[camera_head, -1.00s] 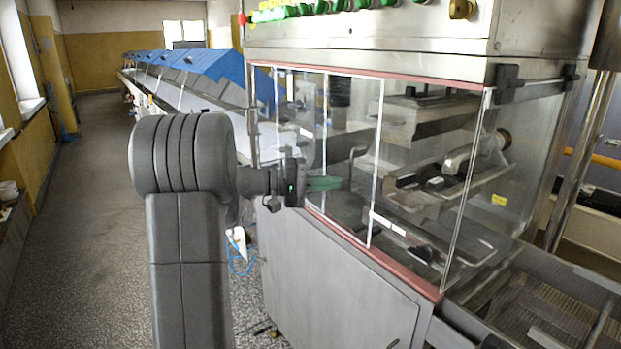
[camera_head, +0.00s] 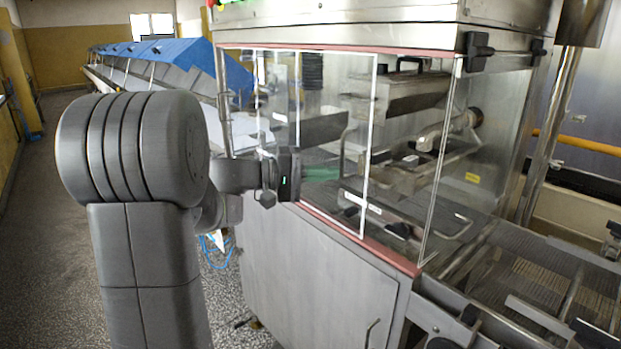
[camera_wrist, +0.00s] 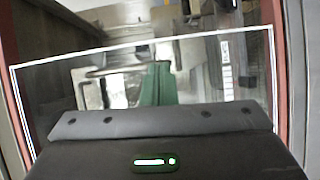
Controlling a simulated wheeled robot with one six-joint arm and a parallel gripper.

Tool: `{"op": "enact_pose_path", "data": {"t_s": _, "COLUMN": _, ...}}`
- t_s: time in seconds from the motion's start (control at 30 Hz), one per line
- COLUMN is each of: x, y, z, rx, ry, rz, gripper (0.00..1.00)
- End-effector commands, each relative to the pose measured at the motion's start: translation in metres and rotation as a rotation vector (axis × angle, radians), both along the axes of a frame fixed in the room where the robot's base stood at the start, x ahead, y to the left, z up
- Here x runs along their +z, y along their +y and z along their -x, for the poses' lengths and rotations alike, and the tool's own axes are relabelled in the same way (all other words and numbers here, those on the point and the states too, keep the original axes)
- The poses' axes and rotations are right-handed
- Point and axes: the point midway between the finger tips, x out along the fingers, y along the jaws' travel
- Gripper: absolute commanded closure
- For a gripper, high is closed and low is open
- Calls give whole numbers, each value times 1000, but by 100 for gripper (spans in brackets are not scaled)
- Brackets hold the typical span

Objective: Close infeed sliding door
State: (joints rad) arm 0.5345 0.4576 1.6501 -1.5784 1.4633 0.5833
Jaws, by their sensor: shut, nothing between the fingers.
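The infeed sliding door (camera_head: 371,120) is a clear panel with white edges in the front of the enrober, between red rails. Its right white edge stands partway along the front, with a span of clear front between it and the right corner. My gripper (camera_head: 322,173) reaches from the left to the door area, its green fingers shut and empty. I cannot tell whether they touch the panel. In the wrist view, the green fingers (camera_wrist: 157,85) lie within the outline of a white-edged clear panel (camera_wrist: 140,42). The gripper body hides the panel's lower part there.
The steel enrober housing (camera_head: 315,270) fills the middle, with a lower cabinet door. A mesh conveyor (camera_head: 560,285) runs out at the lower right. A blue-covered line (camera_head: 190,60) stretches back left. The aisle floor at left (camera_head: 45,230) is clear.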

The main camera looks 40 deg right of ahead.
Motion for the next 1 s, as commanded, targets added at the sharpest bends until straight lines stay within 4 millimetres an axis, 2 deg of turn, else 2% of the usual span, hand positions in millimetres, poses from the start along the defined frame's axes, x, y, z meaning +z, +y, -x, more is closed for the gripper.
{"op": "enact_pose_path", "data": {"t_s": 0.03, "x": -8, "y": -1, "z": 18, "rx": -8, "ry": -4, "rz": 2, "gripper": 100}}
{"op": "enact_pose_path", "data": {"t_s": 0.2, "x": -7, "y": -5, "z": 64, "rx": -9, "ry": -5, "rz": 3, "gripper": 100}}
{"op": "enact_pose_path", "data": {"t_s": 0.4, "x": -5, "y": -8, "z": 110, "rx": -8, "ry": -4, "rz": 3, "gripper": 100}}
{"op": "enact_pose_path", "data": {"t_s": 0.5, "x": -4, "y": -10, "z": 127, "rx": -7, "ry": -3, "rz": 1, "gripper": 100}}
{"op": "enact_pose_path", "data": {"t_s": 0.7, "x": -2, "y": -12, "z": 147, "rx": -5, "ry": -1, "rz": 1, "gripper": 100}}
{"op": "enact_pose_path", "data": {"t_s": 1.0, "x": 0, "y": -12, "z": 151, "rx": -2, "ry": -1, "rz": 0, "gripper": 100}}
